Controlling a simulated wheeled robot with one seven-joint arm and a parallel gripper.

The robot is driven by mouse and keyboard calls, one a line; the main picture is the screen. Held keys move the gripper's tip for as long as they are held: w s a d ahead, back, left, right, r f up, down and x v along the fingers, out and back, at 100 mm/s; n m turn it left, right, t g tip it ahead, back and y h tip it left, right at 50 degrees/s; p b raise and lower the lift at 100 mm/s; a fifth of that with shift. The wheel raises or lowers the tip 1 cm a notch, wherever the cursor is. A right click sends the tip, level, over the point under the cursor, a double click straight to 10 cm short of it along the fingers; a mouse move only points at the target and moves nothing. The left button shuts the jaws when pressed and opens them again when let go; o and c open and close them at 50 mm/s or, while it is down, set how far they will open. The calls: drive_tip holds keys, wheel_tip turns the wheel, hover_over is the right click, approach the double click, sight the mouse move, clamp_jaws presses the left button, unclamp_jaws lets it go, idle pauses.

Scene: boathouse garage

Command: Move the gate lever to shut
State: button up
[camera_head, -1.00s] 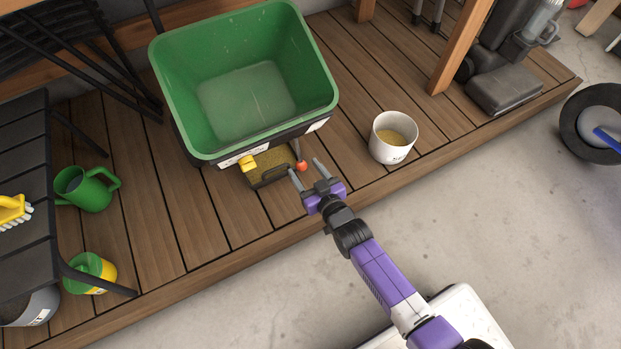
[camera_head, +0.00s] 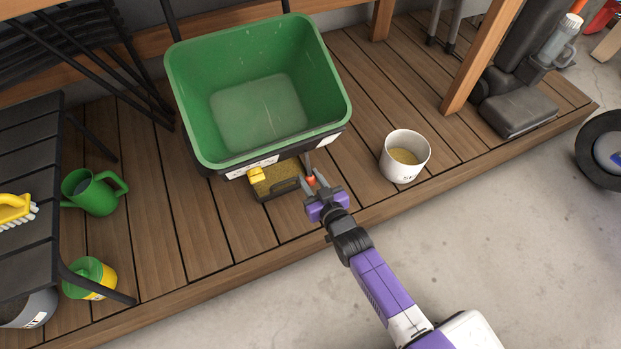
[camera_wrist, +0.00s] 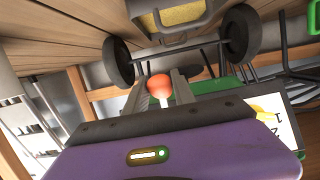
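The gate lever (camera_head: 310,181) has a round orange-red knob and juts out below the front of the green hopper (camera_head: 181,78). The knob (camera_wrist: 159,86) also shows in the wrist view, with a pale stem, between my two fingers. My gripper (camera_head: 314,176) is at the lever, with one finger on each side of the knob. The fingers look apart, though the gaps beside the knob are very small and contact is hard to tell. Part of the lever is hidden by my fingers. A label with digits (camera_wrist: 276,124) shows at the right of the wrist view.
A dark tray of grain with a yellow part (camera_head: 257,174) sits under the hopper, left of the lever. A white bucket of grain (camera_head: 404,168) stands to the right. The deck in front is mostly clear.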

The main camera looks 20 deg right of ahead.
drive_tip(key=shift+c, duration=1.2)
drive_tip(key=shift+s+r+p, duration=0.4)
drive_tip(key=shift+s+p, duration=0.2)
drive_tip(key=shift+s, duration=0.1)
drive_tip(key=shift+s+r+p, duration=0.35)
drive_tip(key=shift+s+p, duration=0.25)
drive_tip(key=shift+s, duration=0.1)
drive_tip(key=shift+s+r+p, duration=1)
drive_tip(key=shift+s+p, duration=0.15)
drive_tip(key=shift+p, duration=0.2)
drive_tip(key=shift+r, duration=0.1)
